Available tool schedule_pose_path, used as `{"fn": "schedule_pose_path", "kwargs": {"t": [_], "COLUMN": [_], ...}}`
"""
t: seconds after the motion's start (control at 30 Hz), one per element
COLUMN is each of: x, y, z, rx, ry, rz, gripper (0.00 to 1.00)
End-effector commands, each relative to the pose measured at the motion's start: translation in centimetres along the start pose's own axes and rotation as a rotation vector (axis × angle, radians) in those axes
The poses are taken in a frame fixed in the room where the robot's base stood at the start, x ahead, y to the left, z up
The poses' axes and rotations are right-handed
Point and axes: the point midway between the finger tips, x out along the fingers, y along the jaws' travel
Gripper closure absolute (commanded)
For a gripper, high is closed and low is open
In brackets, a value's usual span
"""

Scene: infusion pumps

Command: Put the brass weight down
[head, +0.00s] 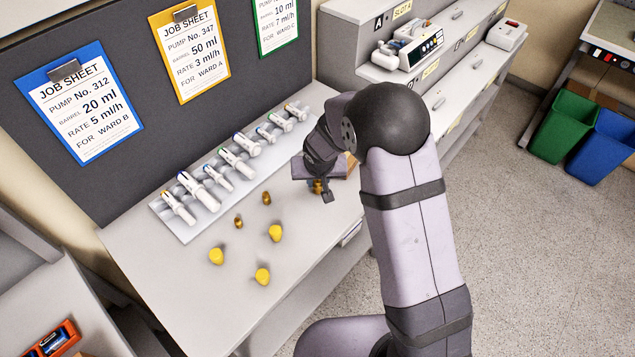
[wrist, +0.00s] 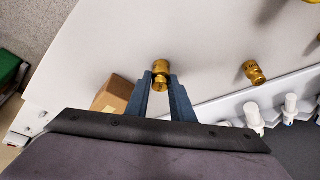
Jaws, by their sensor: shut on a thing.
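My gripper (head: 322,192) is over the right part of the white bench in the head view, partly hidden by my own wrist. In the wrist view my gripper (wrist: 160,80) is shut on a small knobbed brass weight (wrist: 160,67), which sits between the fingertips. I cannot tell whether the held weight touches the bench top. A second brass weight (wrist: 254,72) stands free to the right in the wrist view. In the head view two loose brass weights (head: 266,198) (head: 238,222) stand on the bench, left of my gripper.
Several yellow pieces (head: 275,233) are on the bench front. A white rack (head: 185,234) with several syringes runs along the back panel. A cardboard box (wrist: 112,96) is left of the fingers in the wrist view. Bare bench top (wrist: 200,35) lies beyond the fingertips.

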Motion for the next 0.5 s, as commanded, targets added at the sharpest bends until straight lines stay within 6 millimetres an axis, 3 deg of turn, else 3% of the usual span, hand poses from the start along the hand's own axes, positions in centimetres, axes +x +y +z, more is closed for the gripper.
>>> {"fn": "schedule_pose_path", "kwargs": {"t": [0.17,0.5], "x": [-1.4,-6.4], "y": [0.0,0.0], "z": [-0.8,-2.8], "rx": [0.002,0.002], "ry": [0.005,0.007], "rz": [0.000,-0.001], "gripper": [1.00,1.00]}}
